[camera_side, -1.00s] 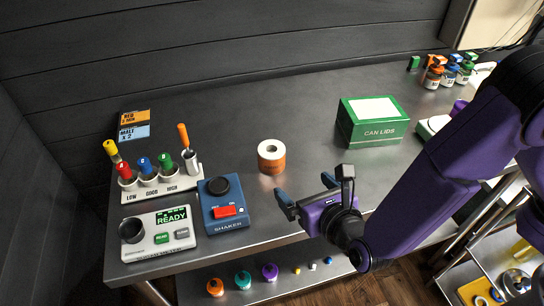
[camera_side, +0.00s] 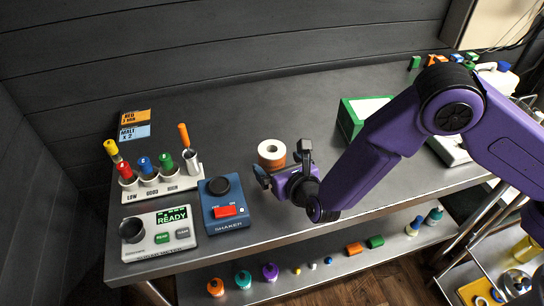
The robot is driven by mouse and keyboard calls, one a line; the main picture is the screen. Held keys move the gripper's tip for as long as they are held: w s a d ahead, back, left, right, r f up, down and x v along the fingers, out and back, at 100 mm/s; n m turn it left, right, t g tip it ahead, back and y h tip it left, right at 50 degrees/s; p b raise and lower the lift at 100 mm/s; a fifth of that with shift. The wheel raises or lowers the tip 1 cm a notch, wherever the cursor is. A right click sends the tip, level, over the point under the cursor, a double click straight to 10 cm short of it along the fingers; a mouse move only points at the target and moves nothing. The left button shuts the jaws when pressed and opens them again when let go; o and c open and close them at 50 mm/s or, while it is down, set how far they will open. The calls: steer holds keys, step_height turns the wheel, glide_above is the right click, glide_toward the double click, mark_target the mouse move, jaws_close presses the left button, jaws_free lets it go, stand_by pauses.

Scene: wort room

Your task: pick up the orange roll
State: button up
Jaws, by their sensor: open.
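The orange roll (camera_side: 271,153), an upright ring with a white top and a hole, stands on the steel bench near its middle. My gripper (camera_side: 280,168) is open just in front of the roll, on the near right side. One finger shows at the roll's lower left and the other is near its right side. The gripper hides the roll's lower part. I cannot tell whether the fingers touch the roll or how far they reach around it.
The blue shaker (camera_side: 223,204) stands left of my gripper, with a rack of coloured-capped tubes (camera_side: 160,180) and a white READY device (camera_side: 158,234) beyond. A green box (camera_side: 350,117) is partly behind my arm. The bench behind the roll is clear.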

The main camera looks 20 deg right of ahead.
steer(key=shift+x, duration=2.2)
steer(key=c, duration=1.1)
steer(key=shift+r, duration=0.15)
